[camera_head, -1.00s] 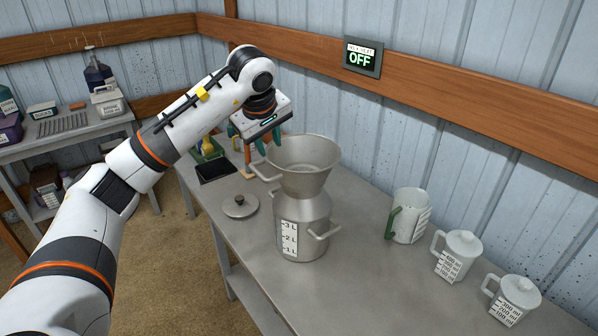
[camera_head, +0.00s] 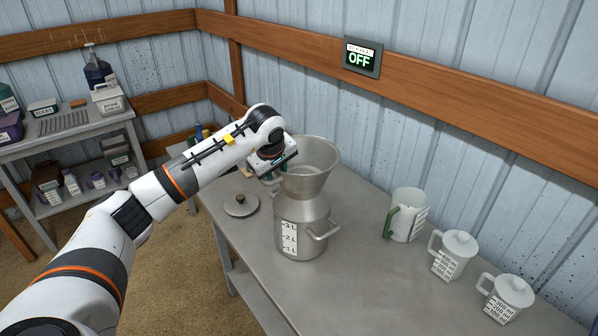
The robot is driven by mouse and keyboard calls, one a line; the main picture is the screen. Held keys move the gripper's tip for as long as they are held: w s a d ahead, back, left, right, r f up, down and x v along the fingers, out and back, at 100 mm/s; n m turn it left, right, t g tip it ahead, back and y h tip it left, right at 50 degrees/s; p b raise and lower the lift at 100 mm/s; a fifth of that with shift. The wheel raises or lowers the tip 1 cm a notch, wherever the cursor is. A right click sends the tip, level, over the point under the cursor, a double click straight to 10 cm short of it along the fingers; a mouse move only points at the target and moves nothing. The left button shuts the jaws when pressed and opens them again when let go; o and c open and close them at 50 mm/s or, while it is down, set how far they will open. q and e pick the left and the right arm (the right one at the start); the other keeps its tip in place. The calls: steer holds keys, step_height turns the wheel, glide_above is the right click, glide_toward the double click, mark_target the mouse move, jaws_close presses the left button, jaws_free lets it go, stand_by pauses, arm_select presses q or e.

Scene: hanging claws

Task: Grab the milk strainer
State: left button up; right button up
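The milk strainer (camera_head: 313,176) is a grey metal funnel with a wide rim. It sits upright in the mouth of a metal milk can (camera_head: 312,243) with litre marks and a side handle. My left gripper (camera_head: 272,176) is at the strainer's left side, at about rim height, where its side handle was seen. The fingers are mostly hidden behind the gripper body and against the strainer, so I cannot tell whether they are closed on the handle. My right gripper is out of view.
A round lid (camera_head: 240,206) lies left of the can on the metal table (camera_head: 345,290). A side shelf (camera_head: 75,135) holds bottles and boxes. A sign (camera_head: 361,58) reads OFF.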

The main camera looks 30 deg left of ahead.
arm_select(q)
jaws_close()
stand_by(0.3)
steer(key=shift+r, duration=0.1)
